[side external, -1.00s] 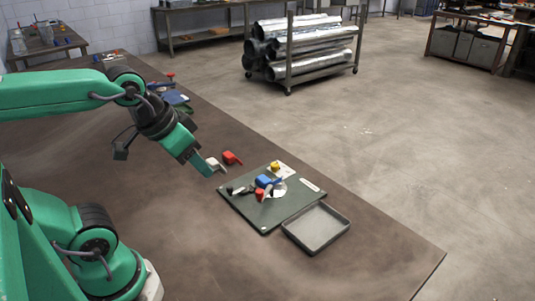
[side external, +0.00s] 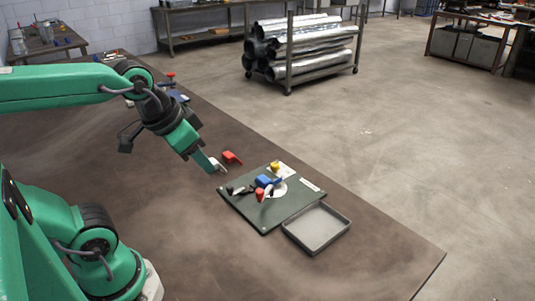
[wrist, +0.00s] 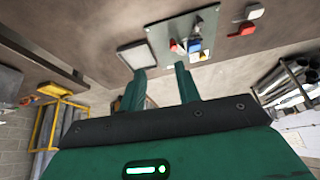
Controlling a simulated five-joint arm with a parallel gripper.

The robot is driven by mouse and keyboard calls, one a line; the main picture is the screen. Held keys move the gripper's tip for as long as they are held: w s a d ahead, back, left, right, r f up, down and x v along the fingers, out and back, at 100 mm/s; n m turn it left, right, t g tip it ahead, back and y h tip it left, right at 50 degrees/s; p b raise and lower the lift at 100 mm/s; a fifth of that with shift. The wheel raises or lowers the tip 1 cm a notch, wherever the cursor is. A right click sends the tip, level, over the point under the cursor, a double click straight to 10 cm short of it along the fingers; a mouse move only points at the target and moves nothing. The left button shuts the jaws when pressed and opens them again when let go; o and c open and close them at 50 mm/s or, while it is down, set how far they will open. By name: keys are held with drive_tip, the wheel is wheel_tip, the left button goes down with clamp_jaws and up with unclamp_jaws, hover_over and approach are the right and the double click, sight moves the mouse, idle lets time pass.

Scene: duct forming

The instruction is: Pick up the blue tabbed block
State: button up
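The blue tabbed block (side external: 263,181) lies on a dark green board (side external: 252,217) among smaller parts. It also shows in the wrist view (wrist: 195,46), beyond and to the right of my fingers. My gripper (side external: 207,165) is above the table, to the upper left of the board in the side view. In the wrist view my gripper (wrist: 163,84) has its two green fingers apart with nothing between them. It is well clear of the blue block.
A red piece (side external: 231,157) and a white piece (side external: 216,165) lie beyond the board, close to my fingertips in the side view. On the board are a red-topped piece (side external: 260,194) and a yellow piece (side external: 275,166). A grey tray (side external: 317,228) adjoins the board. The table's front is clear.

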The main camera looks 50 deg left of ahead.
drive_tip(key=w+a+m+g, duration=0.1)
drive_tip(key=w+m, duration=0.3)
drive_tip(key=w, duration=0.2)
drive_tip(key=m+g, duration=0.4)
drive_tip(key=m, duration=0.9)
hover_over(265, 179)
wheel_tip(265, 179, down, 14)
drive_tip(key=shift+s+d+f, duration=0.1)
drive_tip(key=shift+f, duration=4.2)
clamp_jaws()
